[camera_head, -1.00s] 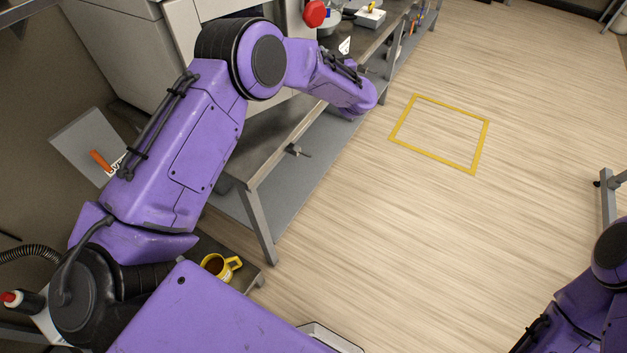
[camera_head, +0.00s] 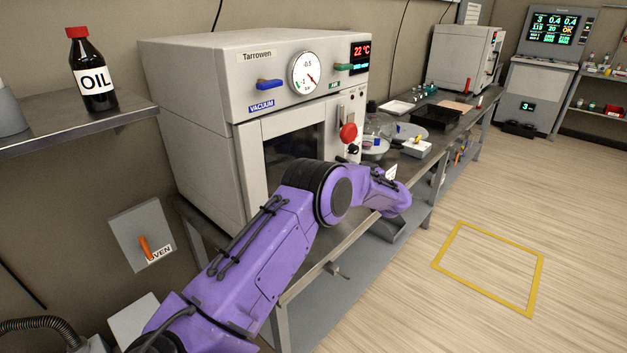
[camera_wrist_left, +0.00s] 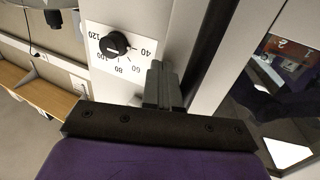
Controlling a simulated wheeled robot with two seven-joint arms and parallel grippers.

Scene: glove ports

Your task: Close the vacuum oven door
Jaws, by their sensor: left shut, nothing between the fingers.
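The vacuum oven (camera_head: 190,95) is a light grey box marked Tarrowen, on the bench at the left in the head view. Its door (camera_head: 252,175) has a dark window, and my left arm covers its lower part. In the wrist view a dark strip (camera_wrist_left: 208,50) runs between the dial panel and the glass door (camera_wrist_left: 285,75); I cannot tell how far the door stands open. My left gripper (camera_wrist_left: 160,80) is shut and empty, in front of the oven beside that strip. Its fingers are hidden in the head view. My right gripper is out of view.
A red knob (camera_head: 348,132) is on the oven's right panel, and a temperature dial (camera_wrist_left: 116,43) shows in the wrist view. Trays and glassware stand on the bench to the right. An oil bottle (camera_head: 91,75) stands on the left shelf. The floor with the yellow outline (camera_head: 490,265) is clear.

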